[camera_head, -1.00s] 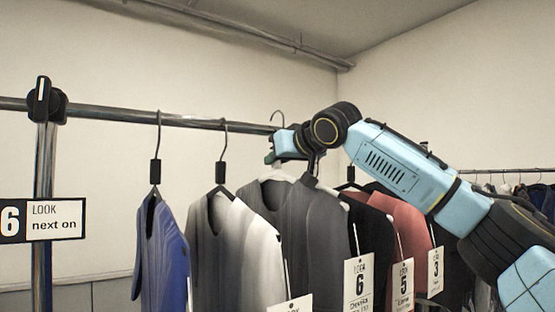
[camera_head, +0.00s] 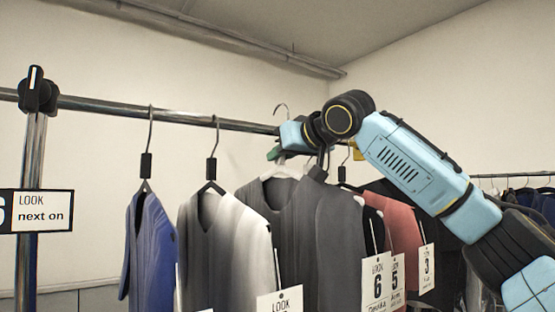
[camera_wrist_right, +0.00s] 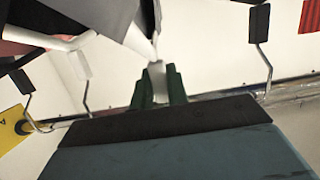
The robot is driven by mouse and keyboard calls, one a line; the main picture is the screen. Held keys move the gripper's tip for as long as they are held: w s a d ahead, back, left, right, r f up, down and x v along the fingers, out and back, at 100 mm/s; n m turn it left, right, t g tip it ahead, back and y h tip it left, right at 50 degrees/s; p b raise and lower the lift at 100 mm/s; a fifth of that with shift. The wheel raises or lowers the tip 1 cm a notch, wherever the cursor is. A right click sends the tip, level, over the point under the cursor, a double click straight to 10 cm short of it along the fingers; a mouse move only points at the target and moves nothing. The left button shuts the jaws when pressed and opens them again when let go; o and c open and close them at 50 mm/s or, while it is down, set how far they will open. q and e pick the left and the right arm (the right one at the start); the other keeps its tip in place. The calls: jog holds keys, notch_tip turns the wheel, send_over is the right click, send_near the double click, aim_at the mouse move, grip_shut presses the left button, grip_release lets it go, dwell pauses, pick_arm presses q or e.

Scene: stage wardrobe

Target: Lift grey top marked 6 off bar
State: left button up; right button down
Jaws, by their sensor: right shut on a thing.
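The grey top marked 6 (camera_head: 290,205) hangs from a white hanger among the other clothes. Its white tag 6 (camera_head: 377,284) hangs at its right side. My right gripper (camera_head: 277,153) has green fingertips at the neck of the white hanger, just below the hook (camera_head: 281,109). In the right wrist view the fingers (camera_wrist_right: 159,84) are shut on the hanger's pale neck. The hook shows above the line of the metal bar (camera_head: 185,118); my wrist hides part of the bar there. My left gripper is not in view.
A blue top (camera_head: 150,245) and a grey-to-white top (camera_head: 222,245) hang to the left. A pink top (camera_head: 400,225) and tags 5 (camera_head: 397,280) and 3 (camera_head: 427,268) are close on the right. A "LOOK next on" sign (camera_head: 42,212) is on the left post.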

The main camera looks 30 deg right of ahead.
aim_at(290, 170)
jog(key=shift+f+b+v, duration=0.2)
jog(key=shift+b+v, duration=0.15)
jog(key=shift+v, duration=0.4)
jog(key=shift+f+b+v, duration=0.15)
jog(key=shift+b+v, duration=0.2)
jog(key=shift+v, duration=0.4)
